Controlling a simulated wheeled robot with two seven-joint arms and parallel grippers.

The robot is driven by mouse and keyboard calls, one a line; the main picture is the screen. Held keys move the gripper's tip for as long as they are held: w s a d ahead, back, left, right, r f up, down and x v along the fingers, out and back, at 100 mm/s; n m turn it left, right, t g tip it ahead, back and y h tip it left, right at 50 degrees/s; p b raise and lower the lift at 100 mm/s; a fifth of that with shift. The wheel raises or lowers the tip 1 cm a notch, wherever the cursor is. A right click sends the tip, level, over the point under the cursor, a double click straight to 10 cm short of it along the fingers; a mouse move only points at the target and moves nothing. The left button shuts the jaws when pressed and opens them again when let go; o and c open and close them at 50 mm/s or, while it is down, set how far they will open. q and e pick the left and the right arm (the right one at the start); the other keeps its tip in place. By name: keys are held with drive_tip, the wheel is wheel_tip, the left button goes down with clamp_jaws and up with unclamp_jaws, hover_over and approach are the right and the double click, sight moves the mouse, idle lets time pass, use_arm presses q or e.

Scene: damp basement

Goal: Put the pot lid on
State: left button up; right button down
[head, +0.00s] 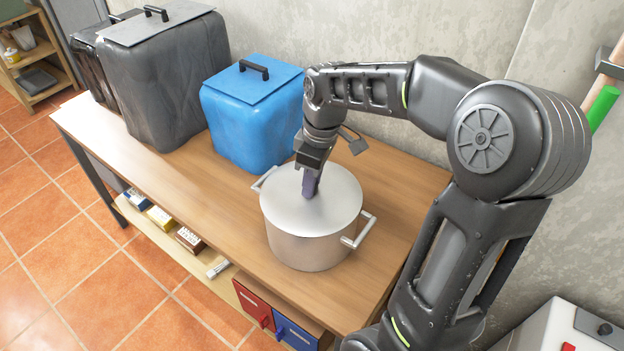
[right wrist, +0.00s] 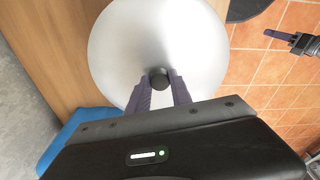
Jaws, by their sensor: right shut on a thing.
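The steel pot (head: 305,250) stands upright on the wooden bench, with a handle on each side. The round silver lid (head: 338,205) lies level across the pot's top, looking seated on the rim; a small gap cannot be ruled out. My right gripper (head: 311,190) comes down from above at the lid's centre. In the right wrist view its fingers are shut on the lid's dark knob (right wrist: 158,78), and the lid (right wrist: 190,35) hides the pot. My left gripper (right wrist: 278,36) seems to show at the right of the wrist view, over the floor, too small to read its jaws.
The wooden bench (head: 225,205) stands along the wall. A blue container (head: 250,125) stands just behind-left of the pot, and a grey one (head: 165,85) farther left. Small boxes and red and blue drawers (head: 252,300) are below. The bench's front left is clear.

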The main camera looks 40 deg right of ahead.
drive_tip(key=shift+f, duration=0.15)
drive_tip(key=c, duration=1.1)
unclamp_jaws()
drive_tip(key=r, duration=0.5)
drive_tip(key=s+r, duration=0.1)
drive_tip(key=r, duration=0.2)
drive_tip(key=shift+d, duration=0.2)
drive_tip(key=shift+f, duration=0.1)
